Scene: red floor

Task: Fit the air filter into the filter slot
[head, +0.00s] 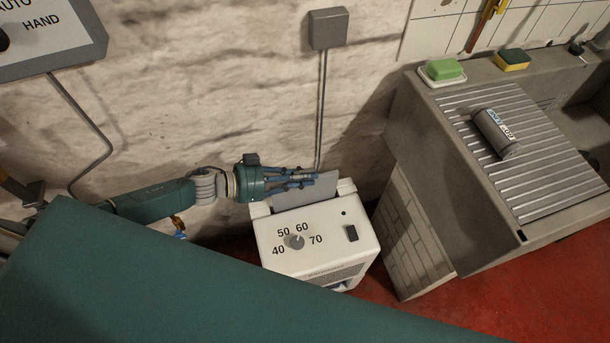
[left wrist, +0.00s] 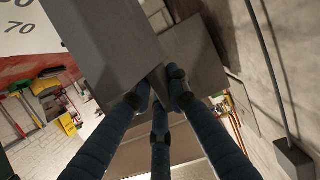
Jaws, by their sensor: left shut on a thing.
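The air filter (head: 305,193) is a flat grey panel. In the head view it stands at the top of the white machine (head: 330,236), between the raised ends of its top. Its lower edge is hidden behind the machine's front, so I cannot tell how deep it sits in the slot. My left gripper (head: 304,180) comes in from the left with its blue fingers shut on the filter's upper edge. In the left wrist view the filter seems to be the large grey slab (left wrist: 105,45) at the fingertips (left wrist: 160,82). My right gripper is not in view.
A stone sink (head: 425,150) stands to the right, with a grey can (head: 495,135), green soap (head: 444,69) and a sponge (head: 512,60) on it. A cable runs down the wall from a grey box (head: 328,28). A teal surface (head: 180,285) covers the foreground.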

